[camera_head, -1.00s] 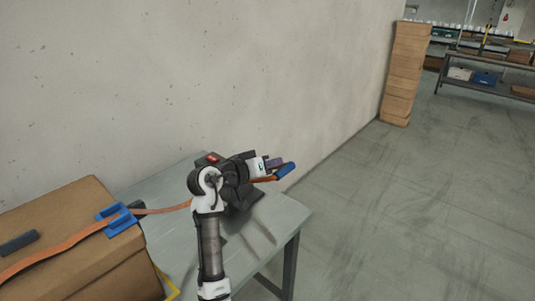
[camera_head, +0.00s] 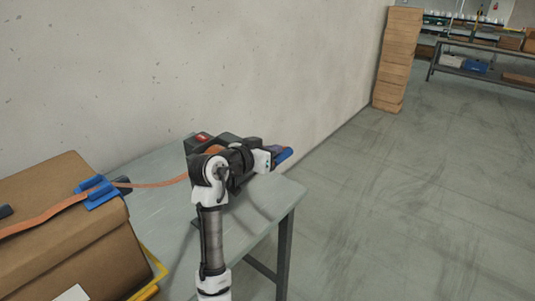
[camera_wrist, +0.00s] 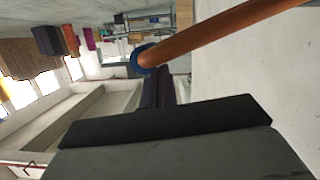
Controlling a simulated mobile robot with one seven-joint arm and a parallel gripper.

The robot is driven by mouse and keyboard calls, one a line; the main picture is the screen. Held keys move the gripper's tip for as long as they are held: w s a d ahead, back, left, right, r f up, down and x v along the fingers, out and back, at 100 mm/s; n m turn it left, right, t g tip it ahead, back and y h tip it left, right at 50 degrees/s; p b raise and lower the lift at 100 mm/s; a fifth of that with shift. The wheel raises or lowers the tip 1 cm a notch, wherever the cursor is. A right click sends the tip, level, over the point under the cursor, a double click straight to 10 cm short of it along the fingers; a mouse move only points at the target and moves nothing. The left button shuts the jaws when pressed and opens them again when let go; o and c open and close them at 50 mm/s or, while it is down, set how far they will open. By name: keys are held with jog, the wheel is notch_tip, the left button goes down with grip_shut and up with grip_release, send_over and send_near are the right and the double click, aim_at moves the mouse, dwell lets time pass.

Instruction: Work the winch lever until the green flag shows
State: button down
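The winch (camera_head: 195,146) stands on the grey table, mostly hidden behind my arm. A red indicator (camera_head: 202,137) shows on its top; no green shows. The lever's blue grip (camera_head: 284,155) sticks out to the right of the winch in the head view. My gripper (camera_head: 273,154) is at this blue grip. In the wrist view the lever's orange shaft (camera_wrist: 215,38) runs from the upper right to the blue grip (camera_wrist: 145,56), with dark gripper fingers (camera_wrist: 157,88) reaching to it. Whether they are closed around it is unclear. An orange strap (camera_head: 150,183) runs left from the winch.
A large brown carton (camera_head: 60,225) with the strap across it and a blue corner piece (camera_head: 97,191) stands at left. The wall is close behind the table (camera_head: 160,165). A stack of boxes (camera_head: 396,60) stands farther back; the floor to the right is clear.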

notch_tip(320, 180, down, 7)
jog(key=s+d+m+b, duration=0.1)
jog(key=b, duration=0.3)
jog(key=shift+s+d+f+b, duration=0.15)
jog(key=shift+s+d+b, duration=0.15)
jog(key=shift+d+b, duration=0.1)
jog(key=shift+f+y, duration=0.2)
jog(key=shift+y, duration=0.1)
jog(key=f+b+v, duration=0.2)
jog(key=v, duration=1.5)
jog(key=shift+s+f+t, duration=0.2)
jog(key=shift+s+t, duration=0.1)
jog(key=shift+a, duration=0.15)
